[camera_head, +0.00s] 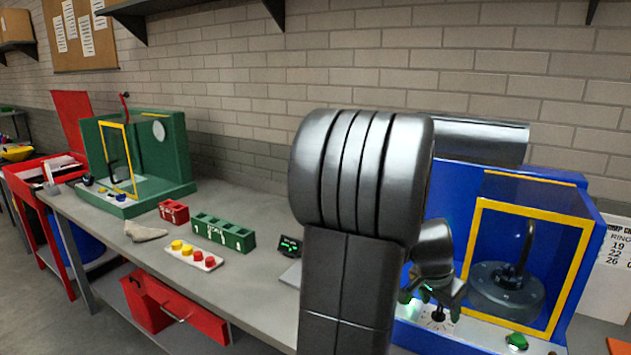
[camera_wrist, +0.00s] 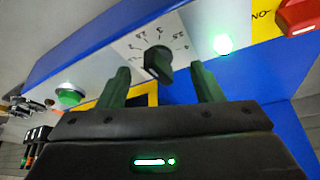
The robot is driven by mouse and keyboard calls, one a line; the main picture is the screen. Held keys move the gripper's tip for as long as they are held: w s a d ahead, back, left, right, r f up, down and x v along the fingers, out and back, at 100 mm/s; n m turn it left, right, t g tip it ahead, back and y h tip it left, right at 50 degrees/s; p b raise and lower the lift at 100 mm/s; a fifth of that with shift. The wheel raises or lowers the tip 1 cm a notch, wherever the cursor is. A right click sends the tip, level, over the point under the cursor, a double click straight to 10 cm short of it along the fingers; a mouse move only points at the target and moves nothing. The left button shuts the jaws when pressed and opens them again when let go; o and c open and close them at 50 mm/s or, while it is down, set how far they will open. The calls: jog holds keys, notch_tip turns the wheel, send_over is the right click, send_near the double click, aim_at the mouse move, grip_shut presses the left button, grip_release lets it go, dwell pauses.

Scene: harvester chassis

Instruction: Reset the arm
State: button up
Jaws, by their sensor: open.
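My gripper (camera_wrist: 160,90) is open, with its two green fingers spread apart and nothing between them that it holds. In the wrist view a black dial knob (camera_wrist: 158,63) with a numbered scale sits beyond the fingertips on the blue machine's panel. In the head view my gripper (camera_head: 432,292) is in front of the blue machine (camera_head: 596,235), close to its control panel. The same knob (camera_head: 438,315) shows just below the gripper there. My large arm links hide the middle of the bench and part of the machine. I cannot tell whether the fingers touch the knob.
A lit green light (camera_wrist: 222,44), a green button (camera_wrist: 69,96) and a red switch (camera_wrist: 298,15) are on the panel. On the grey bench (camera_head: 200,285) stand a green machine (camera_head: 170,150), a green block holder (camera_head: 223,232) and a small tray with coloured buttons (camera_head: 194,255).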

jog(key=v, duration=0.7)
jog(key=shift+b, duration=0.35)
jog(key=shift+w, duration=0.1)
